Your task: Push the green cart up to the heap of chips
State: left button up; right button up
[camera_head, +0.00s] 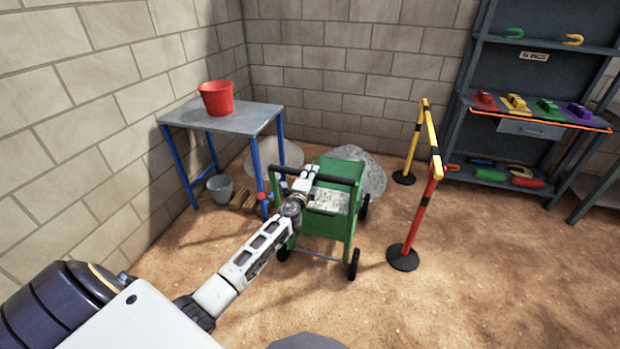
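The green cart (323,228) stands on the sandy floor in the middle of the head view, with dark wheels and a black handle bar (337,180) on its near side. My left gripper (307,177) reaches to the handle bar and overlaps it; whether its fingers are closed around the bar is too small to tell. A grey heap of chips (372,176) lies behind the cart, partly hidden by it. A second, paler heap (262,160) lies further left, partly behind the table. My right gripper is not in view.
A blue-legged table (240,119) with a red bucket (216,98) stands at left; a grey bucket (221,188) is under it. A yellow and red barrier (421,205) on black bases stands right of the cart. A tool shelf (535,129) is at right. The right foreground floor is clear.

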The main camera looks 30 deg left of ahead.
pick_arm(q)
grip_shut()
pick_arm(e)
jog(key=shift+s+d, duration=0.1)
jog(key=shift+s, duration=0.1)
pick_arm(q)
jog(key=shift+s+d+f, duration=0.1)
jog(key=shift+f, duration=0.3)
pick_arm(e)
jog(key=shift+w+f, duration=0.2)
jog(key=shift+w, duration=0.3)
